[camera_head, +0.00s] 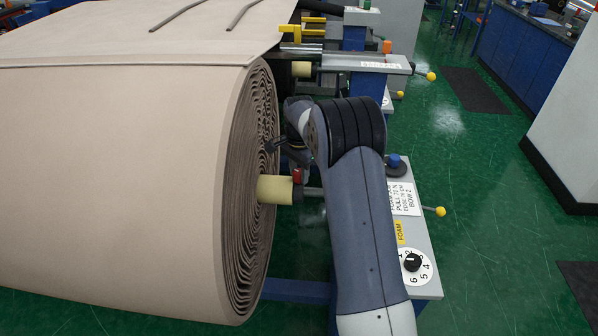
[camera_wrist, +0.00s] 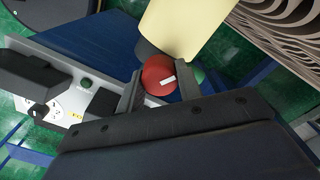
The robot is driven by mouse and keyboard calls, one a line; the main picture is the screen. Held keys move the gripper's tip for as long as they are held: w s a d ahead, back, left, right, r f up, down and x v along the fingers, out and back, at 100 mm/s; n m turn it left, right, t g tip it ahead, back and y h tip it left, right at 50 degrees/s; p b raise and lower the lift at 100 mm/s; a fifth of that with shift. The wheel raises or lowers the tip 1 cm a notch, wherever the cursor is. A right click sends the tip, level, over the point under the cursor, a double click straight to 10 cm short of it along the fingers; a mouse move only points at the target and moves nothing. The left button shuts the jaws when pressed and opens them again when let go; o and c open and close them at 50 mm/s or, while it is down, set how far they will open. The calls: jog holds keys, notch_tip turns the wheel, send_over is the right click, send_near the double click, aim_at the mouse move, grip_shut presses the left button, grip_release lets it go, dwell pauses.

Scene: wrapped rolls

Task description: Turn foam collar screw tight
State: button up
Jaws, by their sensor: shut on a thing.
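The foam roll (camera_head: 110,170) is a large beige roll with a spiral end face. A pale yellow core (camera_head: 274,190) sticks out of it and meets a dark collar (camera_head: 298,193) on a metal shaft. The red collar screw (camera_head: 297,176) sits on top of the collar. In the wrist view the round red screw head (camera_wrist: 158,76) with a white mark lies between the two fingers of my gripper (camera_wrist: 160,86), which is shut on it. The yellow core (camera_wrist: 183,28) is just above it there. In the head view my arm hides much of the gripper.
A grey machine stand (camera_head: 414,255) carries a numbered dial (camera_head: 412,262), a FOAM label and a yellow-knobbed lever (camera_head: 440,211). A second shaft station (camera_head: 355,62) stands behind. Green floor is clear to the right, with dark mats.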

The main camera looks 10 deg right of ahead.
aim_at(299, 172)
jog(key=m, duration=0.4)
jog(key=shift+r+m, duration=0.1)
jog(key=shift+m, duration=2.2)
jog(key=o, duration=1)
notch_tip(299, 172, up, 11)
jog(key=shift+b, duration=0.45)
jog(key=shift+f, duration=0.2)
